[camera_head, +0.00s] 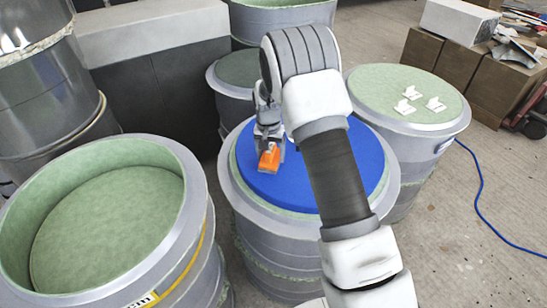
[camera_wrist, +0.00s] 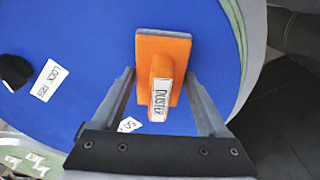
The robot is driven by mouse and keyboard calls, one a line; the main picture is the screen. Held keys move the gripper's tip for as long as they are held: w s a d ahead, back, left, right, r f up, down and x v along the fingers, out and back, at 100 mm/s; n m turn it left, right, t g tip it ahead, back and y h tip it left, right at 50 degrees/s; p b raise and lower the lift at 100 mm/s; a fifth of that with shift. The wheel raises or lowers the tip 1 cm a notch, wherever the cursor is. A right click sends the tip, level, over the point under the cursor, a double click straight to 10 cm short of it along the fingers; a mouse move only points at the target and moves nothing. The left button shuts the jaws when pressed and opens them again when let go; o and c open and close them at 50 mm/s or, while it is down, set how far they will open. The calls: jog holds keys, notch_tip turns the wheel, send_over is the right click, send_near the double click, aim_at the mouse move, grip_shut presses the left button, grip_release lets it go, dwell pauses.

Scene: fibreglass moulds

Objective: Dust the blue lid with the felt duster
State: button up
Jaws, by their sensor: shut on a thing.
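The blue lid (camera_head: 352,165) is a flat round disc on top of a grey drum-shaped mould in the middle of the head view. It fills much of the wrist view (camera_wrist: 80,40).
A wide open mould (camera_head: 105,225) stands at left. A green-topped mould (camera_head: 405,85) with several white pieces stands at right. A blue cable (camera_head: 478,190) crosses the floor. In the wrist view a white label (camera_wrist: 49,80) and a black object (camera_wrist: 14,72) show at the left.

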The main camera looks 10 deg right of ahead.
jog(key=shift+w+a, duration=0.35)
jog(key=shift+w, duration=0.45)
jog(key=shift+w+a, duration=0.3)
jog(key=shift+w, duration=0.5)
jog(key=shift+w+a, duration=0.35)
jog(key=shift+w, duration=0.45)
notch_tip(320, 180, up, 6)
jog(key=p, duration=0.3)
jog(key=shift+r+p, duration=0.8)
jog(key=shift+r, duration=0.7)
